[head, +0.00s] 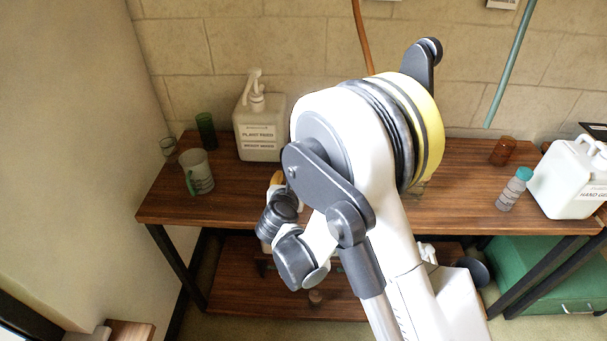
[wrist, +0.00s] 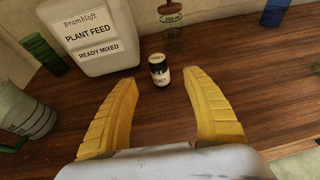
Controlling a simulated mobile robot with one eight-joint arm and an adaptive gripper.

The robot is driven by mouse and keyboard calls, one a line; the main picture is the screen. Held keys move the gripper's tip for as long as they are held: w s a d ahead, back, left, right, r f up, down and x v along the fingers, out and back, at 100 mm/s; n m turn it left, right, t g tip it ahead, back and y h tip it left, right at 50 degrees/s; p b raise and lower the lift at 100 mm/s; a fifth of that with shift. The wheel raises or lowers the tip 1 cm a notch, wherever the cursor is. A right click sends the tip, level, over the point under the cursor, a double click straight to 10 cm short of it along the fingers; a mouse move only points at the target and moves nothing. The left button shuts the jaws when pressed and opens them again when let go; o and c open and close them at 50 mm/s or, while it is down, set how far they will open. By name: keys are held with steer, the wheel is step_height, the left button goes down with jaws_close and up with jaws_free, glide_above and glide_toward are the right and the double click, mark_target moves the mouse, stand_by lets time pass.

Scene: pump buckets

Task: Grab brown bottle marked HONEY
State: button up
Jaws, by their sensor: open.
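A small dark bottle (wrist: 158,70) with a pale label stands upright on the wooden table in the wrist view. Its lettering is small and only partly legible, seeming to end in "NEY". My gripper (wrist: 157,80) is open, its two yellow fingers spread wide and empty. The bottle is ahead of the gap between the fingertips, apart from both. In the head view my arm hides this bottle, and only a bit of a yellow finger (head: 277,178) shows. A different brown bottle (head: 503,151) stands at the right in the head view, its marking unreadable.
A white PLANT FEED jug (wrist: 90,38) stands just left of the bottle. A green cup (wrist: 44,52) and a grey-green mug (wrist: 25,115) are further left. A clear marked vessel (wrist: 172,18) is behind the bottle. A teal-capped bottle (head: 512,190) and white jug (head: 570,180) stand right.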

steer(key=b+x, duration=0.4)
steer(key=x, duration=0.6)
steer(key=shift+w+a, duration=0.2)
steer(key=shift+w, duration=0.1)
steer(key=shift+r, duration=0.15)
jaws_close()
